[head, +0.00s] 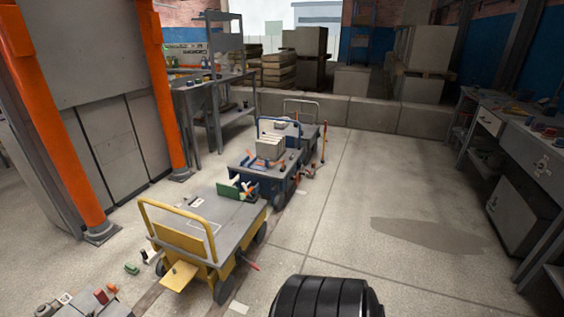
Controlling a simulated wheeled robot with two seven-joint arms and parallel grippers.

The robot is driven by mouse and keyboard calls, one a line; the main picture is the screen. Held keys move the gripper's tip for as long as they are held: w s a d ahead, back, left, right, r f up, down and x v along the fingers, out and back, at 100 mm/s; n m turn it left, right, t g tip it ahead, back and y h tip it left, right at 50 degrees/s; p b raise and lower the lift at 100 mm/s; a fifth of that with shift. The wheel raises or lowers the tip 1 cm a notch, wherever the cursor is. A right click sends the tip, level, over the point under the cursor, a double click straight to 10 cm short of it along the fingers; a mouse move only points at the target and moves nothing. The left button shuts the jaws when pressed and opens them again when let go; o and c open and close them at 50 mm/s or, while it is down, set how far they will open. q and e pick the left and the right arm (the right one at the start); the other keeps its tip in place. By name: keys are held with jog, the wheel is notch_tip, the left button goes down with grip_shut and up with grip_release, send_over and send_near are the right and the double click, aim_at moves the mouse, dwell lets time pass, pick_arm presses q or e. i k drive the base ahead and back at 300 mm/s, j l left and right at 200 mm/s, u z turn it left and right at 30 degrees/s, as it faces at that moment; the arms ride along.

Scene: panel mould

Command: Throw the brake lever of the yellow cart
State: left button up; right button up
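The yellow cart (212,226) stands on the floor left of centre in the head view, with a grey flat top and a yellow push handle at its near end. A thin red-tipped lever (250,265) sticks out low at its right side, beside the near right wheel; it looks like the brake lever. Its lower end is too small to make out. Neither of my grippers is in view.
A blue cart (263,165) with a box on it and a grey cart (307,131) stand behind the yellow one. Orange posts (57,120) stand at left, a workbench (520,140) at right. The floor (340,220) right of the carts is clear.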

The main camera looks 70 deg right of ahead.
aim_at(254, 266)
jog(key=z, duration=2)
